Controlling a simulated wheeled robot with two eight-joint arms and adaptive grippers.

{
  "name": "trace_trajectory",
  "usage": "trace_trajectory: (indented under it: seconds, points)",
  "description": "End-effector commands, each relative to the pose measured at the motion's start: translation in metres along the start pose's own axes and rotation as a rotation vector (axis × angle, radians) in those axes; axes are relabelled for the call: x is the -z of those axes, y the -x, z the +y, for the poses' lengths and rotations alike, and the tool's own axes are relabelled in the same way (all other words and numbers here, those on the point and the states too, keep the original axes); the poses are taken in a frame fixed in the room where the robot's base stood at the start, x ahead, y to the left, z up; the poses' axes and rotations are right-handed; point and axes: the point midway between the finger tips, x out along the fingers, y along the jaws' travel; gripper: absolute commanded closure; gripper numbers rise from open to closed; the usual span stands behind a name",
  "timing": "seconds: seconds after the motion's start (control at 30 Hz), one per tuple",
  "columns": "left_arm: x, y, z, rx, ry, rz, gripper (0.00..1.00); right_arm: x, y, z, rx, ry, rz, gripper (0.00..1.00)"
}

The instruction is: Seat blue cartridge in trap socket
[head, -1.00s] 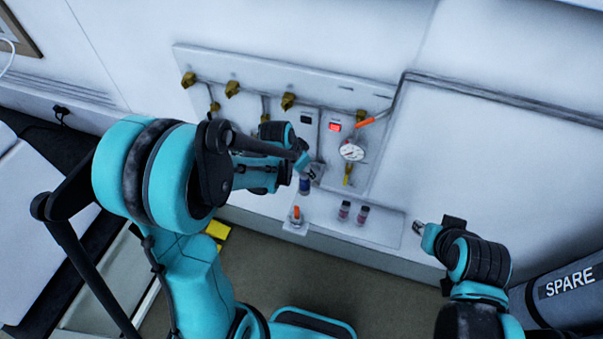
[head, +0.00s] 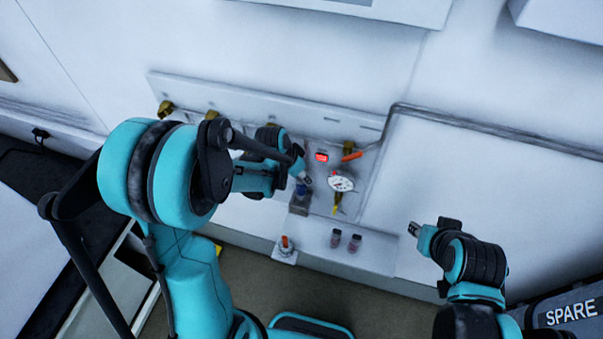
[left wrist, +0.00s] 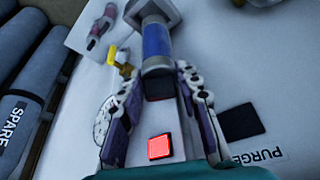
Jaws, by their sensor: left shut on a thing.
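The blue cartridge (head: 301,189) is upright in the head view, directly over a grey block that looks like the trap socket (head: 299,205) on the wall panel. In the left wrist view the blue cartridge (left wrist: 156,40) has a grey collar, and its far end meets the pale grey socket (left wrist: 151,10). I cannot tell how deep it sits. My left gripper (head: 305,179) is shut on the cartridge's near end; in the left wrist view its fingers (left wrist: 157,74) flank the collar. My right gripper (head: 414,229) is empty, away to the right; its jaws are too small to read.
Near the socket are a round gauge (head: 341,183), a yellow fitting (head: 338,201), a lit red button (head: 321,156) and an orange lever (head: 352,156). An orange-topped part (head: 285,242) stands on a small ledge.

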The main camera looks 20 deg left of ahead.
Motion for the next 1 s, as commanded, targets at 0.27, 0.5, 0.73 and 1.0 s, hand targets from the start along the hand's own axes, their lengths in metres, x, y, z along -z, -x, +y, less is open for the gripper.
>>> trace_trajectory:
  seconds: [0.27, 0.5, 0.73, 1.0]
  points:
    - [-0.0029, -0.0068, 0.0001, 0.000, 0.000, 0.000, 1.00, -0.0029, -0.0038, 0.0000, 0.000, 0.000, 0.000, 0.69]
    - [-0.0029, -0.0068, 0.0001, 0.000, 0.000, 0.000, 1.00, -0.0033, -0.0045, 0.0000, 0.000, 0.000, 0.000, 0.69]
    - [-0.0027, -0.0062, 0.0003, 0.000, 0.000, 0.000, 1.00, -0.0049, -0.0067, 0.0000, 0.000, 0.000, 0.000, 0.69]
    - [-0.0026, -0.0069, 0.0000, 0.000, 0.000, 0.000, 1.00, -0.0062, -0.0086, 0.0000, 0.000, 0.000, 0.000, 0.69]
